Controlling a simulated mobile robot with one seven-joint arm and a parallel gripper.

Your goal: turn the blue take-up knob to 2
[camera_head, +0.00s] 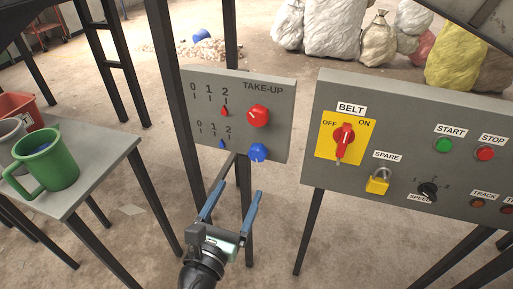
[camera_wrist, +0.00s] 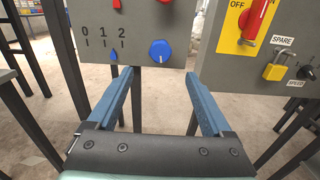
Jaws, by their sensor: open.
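The blue take-up knob (camera_head: 258,152) is at the lower right of the grey TAKE-UP panel (camera_head: 276,120); it also shows in the wrist view (camera_wrist: 160,50). To its left is a 0-1-2 scale with a blue pointer (camera_wrist: 114,55), which stands between 1 and 2, nearer 2. It also shows in the head view (camera_head: 221,144). My gripper (camera_head: 244,187) is open and empty, below and in front of the knob, apart from it. In the wrist view the knob appears just beyond and between the fingertips (camera_wrist: 160,73).
A red knob (camera_head: 258,115) with its own scale and red pointer (camera_head: 225,111) sits above the blue one. A panel (camera_head: 332,180) with a belt switch (camera_head: 343,135) and padlock (camera_head: 377,182) is at right. A table (camera_head: 105,160) with mugs stands at left.

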